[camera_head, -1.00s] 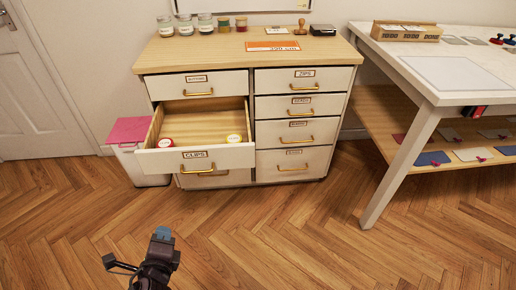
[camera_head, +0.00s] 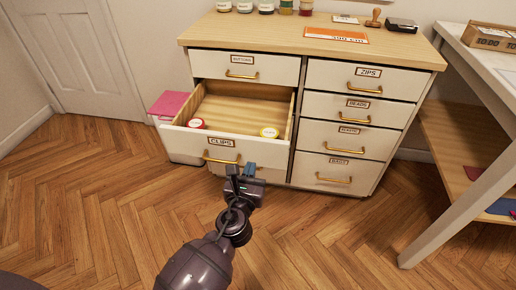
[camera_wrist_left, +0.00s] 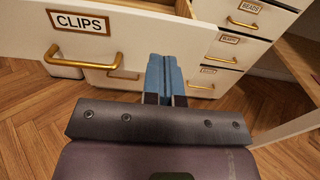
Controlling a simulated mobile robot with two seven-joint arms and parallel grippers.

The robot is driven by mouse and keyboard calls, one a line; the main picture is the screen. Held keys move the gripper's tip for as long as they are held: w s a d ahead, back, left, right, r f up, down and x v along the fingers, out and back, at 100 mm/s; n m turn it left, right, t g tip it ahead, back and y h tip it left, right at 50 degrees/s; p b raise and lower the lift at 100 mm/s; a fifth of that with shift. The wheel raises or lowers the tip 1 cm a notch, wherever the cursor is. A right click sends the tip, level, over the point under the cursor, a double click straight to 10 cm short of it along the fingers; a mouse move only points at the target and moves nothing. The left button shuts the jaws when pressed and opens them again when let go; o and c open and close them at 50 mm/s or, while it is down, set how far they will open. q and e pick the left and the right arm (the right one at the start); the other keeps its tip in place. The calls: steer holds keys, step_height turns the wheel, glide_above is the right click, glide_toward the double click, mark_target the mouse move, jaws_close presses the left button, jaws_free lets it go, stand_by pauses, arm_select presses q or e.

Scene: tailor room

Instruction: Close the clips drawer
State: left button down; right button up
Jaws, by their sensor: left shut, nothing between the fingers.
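The clips drawer (camera_head: 218,142) is pulled out of the left column of the cabinet. It has a white front, a "CLIPS" label and a brass handle (camera_head: 221,160). A red-lidded tin (camera_head: 197,123) and a yellow-lidded tin (camera_head: 269,132) sit inside it. My left gripper (camera_head: 241,170) is shut and empty, in front of the drawer's right part, below and right of the label. In the left wrist view its blue fingertips (camera_wrist_left: 166,75) are together near the drawer front (camera_wrist_left: 140,38), right of the handle. I cannot tell whether they touch it. My right gripper is not in view.
The wooden-topped cabinet (camera_head: 310,35) has other drawers, which look shut, including the zips drawer (camera_head: 362,80). A pink-topped bin (camera_head: 168,103) stands left of it. A white table leg (camera_head: 470,210) is at the right. The floor in front is clear.

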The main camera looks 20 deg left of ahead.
mark_target(258, 143)
arm_select(q)
steer(key=b+x, duration=0.1)
steer(key=x, duration=0.6)
steer(key=shift+w+f, duration=0.15)
steer(key=shift+w, duration=0.5)
steer(key=shift+a, duration=0.1)
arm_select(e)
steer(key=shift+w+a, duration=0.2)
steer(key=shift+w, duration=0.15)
arm_select(q)
steer(key=shift+w, duration=0.15)
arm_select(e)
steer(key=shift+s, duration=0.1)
